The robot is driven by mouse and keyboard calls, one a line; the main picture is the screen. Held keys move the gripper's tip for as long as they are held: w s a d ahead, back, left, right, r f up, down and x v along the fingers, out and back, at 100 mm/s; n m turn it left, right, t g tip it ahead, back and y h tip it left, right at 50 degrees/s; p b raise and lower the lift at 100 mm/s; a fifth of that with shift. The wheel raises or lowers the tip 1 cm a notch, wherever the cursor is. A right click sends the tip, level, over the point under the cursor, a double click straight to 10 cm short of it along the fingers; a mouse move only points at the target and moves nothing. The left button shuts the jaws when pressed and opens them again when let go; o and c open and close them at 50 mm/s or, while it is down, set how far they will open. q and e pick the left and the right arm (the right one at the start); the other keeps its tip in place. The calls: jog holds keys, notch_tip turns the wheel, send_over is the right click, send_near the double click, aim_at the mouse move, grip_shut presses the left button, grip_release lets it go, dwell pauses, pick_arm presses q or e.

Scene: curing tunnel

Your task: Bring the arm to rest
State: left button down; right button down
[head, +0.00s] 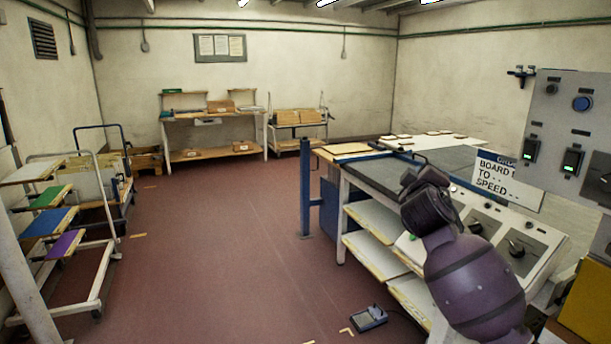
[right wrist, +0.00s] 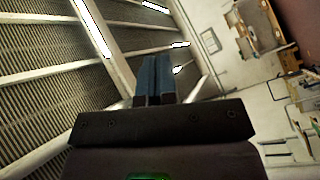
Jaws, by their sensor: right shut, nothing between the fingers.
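My right arm (head: 470,280) rises from the lower right of the head view, bent, in front of the machine's sloped control panel. Its dark wrist end (head: 428,200) overlaps the panel's left part and the conveyor edge; I cannot make out the fingertips there. In the right wrist view, my right gripper (right wrist: 154,62) has its two blue-grey fingers together with nothing between them. That camera looks towards the ceiling beams and lights, with the wall and room tilted at the right. My left gripper is in neither view.
The control panel (head: 535,235) with knobs and a sign (head: 508,178) is close around the arm. A dark conveyor bed (head: 440,165) lies behind. A blue post (head: 305,185), a floor pedal (head: 369,318) and a rack with coloured boards (head: 100,270) stand around. The middle floor is clear.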

jog(key=s+a+f+m+y, duration=0.1)
jog(key=s+f+y, duration=0.2)
jog(key=s+f, duration=0.35)
jog(key=s+a+f+m+y, duration=0.1)
jog(key=s+f+y, duration=0.15)
jog(key=f, duration=0.65)
jog(key=s+a+f+m+y, duration=0.1)
jog(key=s+f+y, duration=0.1)
jog(key=s+f, duration=0.45)
jog(key=s+d+f+m+g+h, duration=0.1)
jog(key=s+d+f+m+g, duration=0.1)
jog(key=s+f, duration=0.9)
jog(key=s+d+f+m+g+h, duration=0.1)
jog(key=s+d+f+m+g, duration=0.1)
jog(key=s+f, duration=1)
jog(key=s+d+g, duration=0.1)
jog(key=s+g, duration=0.1)
jog(key=shift+s, duration=0.3)
